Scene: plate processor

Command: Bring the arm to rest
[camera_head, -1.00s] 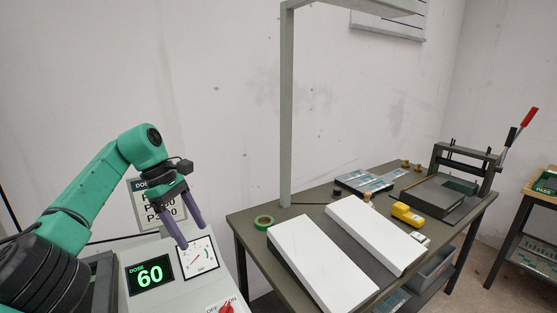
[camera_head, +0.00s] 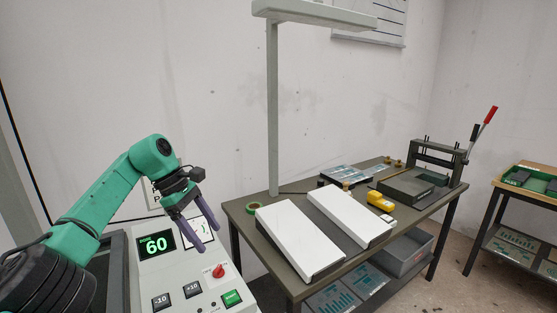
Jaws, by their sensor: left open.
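My left arm comes in from the left, green with a dark ribbed joint. My left gripper (camera_head: 207,236) has purple fingers that point down and to the right, apart and empty. It hangs in front of the machine's control panel (camera_head: 185,268), near the red knob (camera_head: 219,271) and partly over the dial (camera_head: 199,231). The display (camera_head: 156,245) reads 60 in green. My right gripper is not in view.
A table (camera_head: 272,239) to the right holds two white panels (camera_head: 298,238), (camera_head: 349,217), green tape (camera_head: 257,208), a yellow device (camera_head: 380,201) and a lever press (camera_head: 437,162). A lamp post (camera_head: 273,120) rises from its back edge. Another table (camera_head: 525,198) stands far right.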

